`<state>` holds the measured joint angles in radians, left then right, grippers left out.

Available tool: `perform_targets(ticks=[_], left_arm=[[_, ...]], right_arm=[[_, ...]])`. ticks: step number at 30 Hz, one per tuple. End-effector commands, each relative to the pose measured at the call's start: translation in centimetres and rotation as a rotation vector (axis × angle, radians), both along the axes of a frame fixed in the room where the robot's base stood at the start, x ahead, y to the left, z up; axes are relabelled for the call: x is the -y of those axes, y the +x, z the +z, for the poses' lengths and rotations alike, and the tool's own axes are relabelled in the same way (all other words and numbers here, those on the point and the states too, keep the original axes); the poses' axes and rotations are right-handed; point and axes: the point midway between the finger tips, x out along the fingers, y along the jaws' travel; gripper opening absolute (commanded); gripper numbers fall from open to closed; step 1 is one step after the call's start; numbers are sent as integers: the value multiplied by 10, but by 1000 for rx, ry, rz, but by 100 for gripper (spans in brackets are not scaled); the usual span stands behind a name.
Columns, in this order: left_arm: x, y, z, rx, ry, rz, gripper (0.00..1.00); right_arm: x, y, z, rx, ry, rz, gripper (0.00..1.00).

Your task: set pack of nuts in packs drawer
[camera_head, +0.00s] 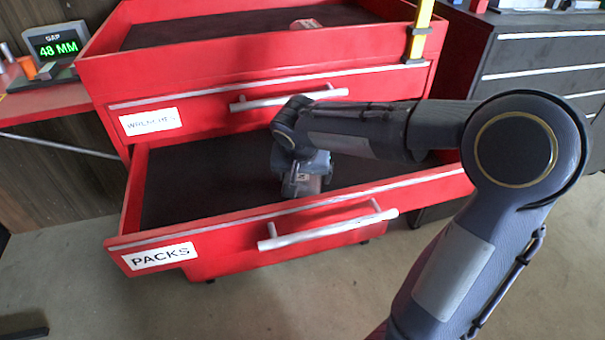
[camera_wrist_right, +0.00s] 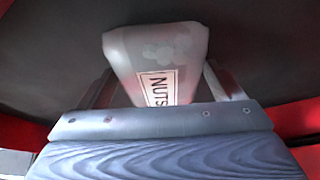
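The packs drawer (camera_head: 205,190) is the red lower drawer labelled PACKS, pulled open with a dark floor. My right gripper (camera_head: 305,187) points down into it, near the middle and towards the front wall. In the right wrist view the pale, translucent pack of nuts (camera_wrist_right: 158,58), with a NUTS label, sits between the two fingers (camera_wrist_right: 160,88). The fingers meet its sides, so the gripper looks shut on it. Whether the pack rests on the drawer floor is hard to tell. My left gripper is not in view.
Above is the WRENCHES drawer (camera_head: 150,121), shut, and the cart's open red top tray (camera_head: 250,52). A yellow upright post (camera_head: 420,30) stands at the tray's right corner. A display (camera_head: 56,44) reading 48 MM is at left. The drawer floor left of the gripper is clear.

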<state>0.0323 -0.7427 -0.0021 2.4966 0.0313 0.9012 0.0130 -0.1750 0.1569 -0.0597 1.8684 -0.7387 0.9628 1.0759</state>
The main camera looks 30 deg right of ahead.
Motion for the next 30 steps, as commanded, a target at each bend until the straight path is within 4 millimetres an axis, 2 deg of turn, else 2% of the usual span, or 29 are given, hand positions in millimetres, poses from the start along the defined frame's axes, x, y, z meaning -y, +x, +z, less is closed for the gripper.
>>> perform_targets(ticks=[3, 10, 14, 24, 30], left_arm=[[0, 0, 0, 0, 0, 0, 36], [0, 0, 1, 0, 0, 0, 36], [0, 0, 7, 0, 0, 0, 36], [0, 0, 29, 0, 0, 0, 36], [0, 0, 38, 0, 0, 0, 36]], right_arm=[[0, 0, 0, 0, 0, 0, 99], [0, 0, 1, 0, 0, 0, 99], [-1, -1, 9, 1, 0, 0, 99], [-17, -22, 74, 5, 1, 2, 99], [-24, -32, 104, 2, 0, 2, 99]])
